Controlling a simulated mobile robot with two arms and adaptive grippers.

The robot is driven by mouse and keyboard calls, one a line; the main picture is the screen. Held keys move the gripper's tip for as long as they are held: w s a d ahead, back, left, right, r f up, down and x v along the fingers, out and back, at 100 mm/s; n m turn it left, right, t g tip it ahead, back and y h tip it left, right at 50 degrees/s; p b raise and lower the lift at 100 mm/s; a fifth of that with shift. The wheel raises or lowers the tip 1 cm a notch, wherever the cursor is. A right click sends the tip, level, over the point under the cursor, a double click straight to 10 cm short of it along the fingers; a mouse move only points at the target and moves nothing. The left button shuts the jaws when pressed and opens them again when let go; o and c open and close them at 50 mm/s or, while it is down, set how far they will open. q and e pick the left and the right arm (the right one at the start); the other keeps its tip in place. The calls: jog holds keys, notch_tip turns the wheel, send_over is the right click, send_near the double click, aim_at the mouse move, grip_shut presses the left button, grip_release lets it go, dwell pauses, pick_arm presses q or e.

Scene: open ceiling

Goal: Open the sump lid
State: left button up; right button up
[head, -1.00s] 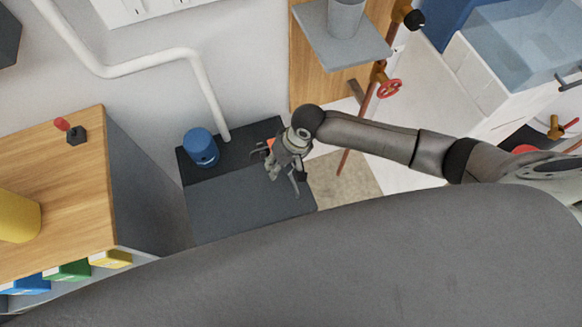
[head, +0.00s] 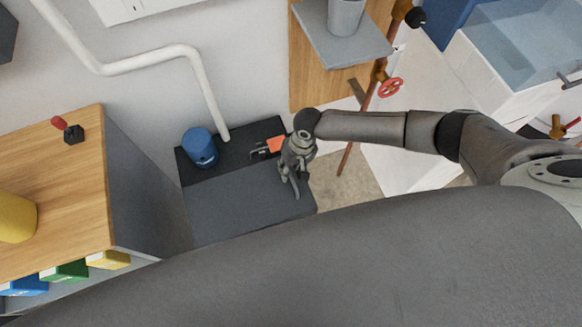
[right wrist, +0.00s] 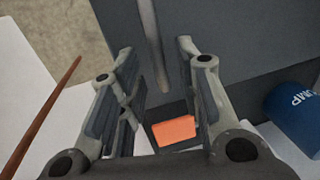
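The sump is a low dark grey box in the head view, and its flat lid (head: 240,208) lies closed. The lid also fills the upper part of the right wrist view (right wrist: 240,45). A grey bar (right wrist: 152,45), which looks like the lid's handle, shows between the finger lines there. My right gripper (head: 290,190) is over the lid's right side, fingers pointing down. In the right wrist view my right gripper (right wrist: 157,55) is open, its fingers apart on either side of the bar. I cannot tell whether they touch it. My left gripper is out of view.
A blue pump (head: 200,147) and an orange part (head: 277,145) sit on the black strip behind the lid. A white pipe (head: 205,90) drops beside the pump. A wooden cabinet (head: 60,190) stands left; a red-brown pipe (head: 358,130) stands right.

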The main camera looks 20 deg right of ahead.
grip_shut()
dwell(0.4)
